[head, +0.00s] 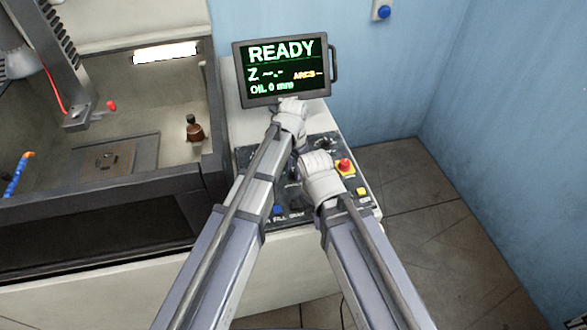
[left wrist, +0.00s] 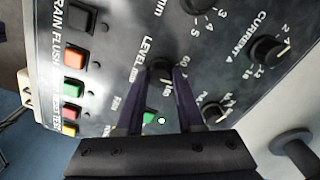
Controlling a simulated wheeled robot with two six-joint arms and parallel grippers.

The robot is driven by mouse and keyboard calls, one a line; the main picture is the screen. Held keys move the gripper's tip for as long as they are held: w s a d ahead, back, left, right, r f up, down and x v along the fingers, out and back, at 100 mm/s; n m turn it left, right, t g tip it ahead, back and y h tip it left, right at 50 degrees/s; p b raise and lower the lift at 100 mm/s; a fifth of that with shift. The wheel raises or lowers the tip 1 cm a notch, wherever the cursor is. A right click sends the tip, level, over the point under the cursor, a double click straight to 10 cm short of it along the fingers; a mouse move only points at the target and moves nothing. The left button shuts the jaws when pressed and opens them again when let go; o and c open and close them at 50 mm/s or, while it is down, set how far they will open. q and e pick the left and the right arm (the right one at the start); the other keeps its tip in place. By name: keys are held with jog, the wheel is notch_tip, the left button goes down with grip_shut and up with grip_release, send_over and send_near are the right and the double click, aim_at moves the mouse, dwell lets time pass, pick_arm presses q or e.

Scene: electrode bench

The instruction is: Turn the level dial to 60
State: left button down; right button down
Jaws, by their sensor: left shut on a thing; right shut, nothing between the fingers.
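The level dial (left wrist: 161,66) is a black knob on the dark control panel, beside the printed word LEVEL in the left wrist view. My left gripper (left wrist: 166,75) is shut on it, with one dark finger on each side. The fingers hide part of the knob and its scale, so I cannot read the setting. In the head view my left gripper (head: 290,118) is over the panel below the screen, and the dial is hidden there. My right gripper (head: 318,170) is lower and to the right, over the panel near the red stop button; it is shut and empty.
The current dial (left wrist: 268,50) and another knob (left wrist: 213,112) are close by. A column of coloured buttons (left wrist: 74,88) lines the panel. The screen (head: 284,70) reads READY and OIL 0 mm. A red stop button (head: 345,166) is beside my right gripper.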

aim_at(293, 172)
pick_arm(q)
jog(key=n, duration=0.4)
jog(key=shift+n, duration=1.9)
jog(key=c, duration=0.5)
grip_release()
jog(key=shift+c, duration=0.2)
jog(key=shift+r, duration=0.15)
notch_tip(293, 172, up, 8)
jog(key=p, duration=0.8)
jog(key=shift+f, duration=0.2)
